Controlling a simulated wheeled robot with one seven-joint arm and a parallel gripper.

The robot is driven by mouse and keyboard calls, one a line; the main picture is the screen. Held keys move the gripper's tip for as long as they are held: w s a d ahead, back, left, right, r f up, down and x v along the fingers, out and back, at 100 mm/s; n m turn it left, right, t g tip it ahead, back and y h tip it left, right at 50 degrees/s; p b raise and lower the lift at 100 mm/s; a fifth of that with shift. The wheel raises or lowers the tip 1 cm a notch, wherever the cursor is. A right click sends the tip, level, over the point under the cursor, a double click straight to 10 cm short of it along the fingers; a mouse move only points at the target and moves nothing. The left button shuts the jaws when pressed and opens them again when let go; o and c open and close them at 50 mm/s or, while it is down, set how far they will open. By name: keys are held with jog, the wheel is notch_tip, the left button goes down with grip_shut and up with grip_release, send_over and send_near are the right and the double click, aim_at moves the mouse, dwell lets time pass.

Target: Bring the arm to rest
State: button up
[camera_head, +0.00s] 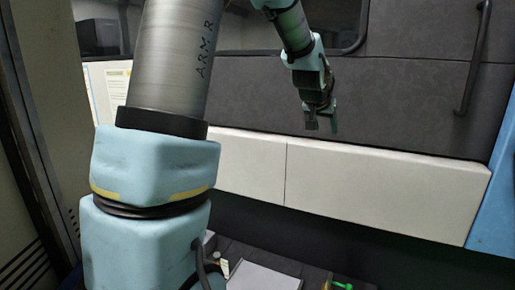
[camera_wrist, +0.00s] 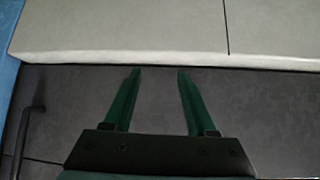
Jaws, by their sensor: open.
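My arm is raised in the head view, with its large light-blue and metal links filling the left and middle. My gripper (camera_head: 321,122) hangs at the end of the arm, pointing down, in front of the dark grey panel (camera_head: 415,95). In the wrist view my gripper (camera_wrist: 158,75) shows two green fingers spread apart with nothing between them. Beyond the fingertips is the pale ledge or panel band (camera_wrist: 130,30). I cannot tell how far the fingers are from it.
A dark vertical handle (camera_head: 473,60) is on the grey panel at the right. A blue panel (camera_head: 494,205) stands at the right edge. Below the pale band, a grey flat item (camera_head: 263,277) and a small green item (camera_head: 343,285) lie low down. A cabinet edge is at the left.

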jog(key=s+a+f+n+g+y, duration=0.1)
jog(key=s+a+f+g, duration=0.1)
jog(key=s+a+f, duration=0.2)
jog(key=s+a+f+n+g+y+p, duration=0.1)
jog(key=s+a+f, duration=0.3)
jog(key=s+a, duration=0.6)
jog(key=s+a+f+n+g+y, duration=0.2)
jog(key=s+a, duration=0.6)
jog(key=a, duration=0.4)
notch_tip(320, 180, down, 2)
jog(key=shift+a+f+n+g+y+p, duration=0.15)
jog(key=shift+a+n+g+y+p, duration=0.2)
jog(key=shift+n+g, duration=0.25)
jog(key=shift+o, duration=0.3)
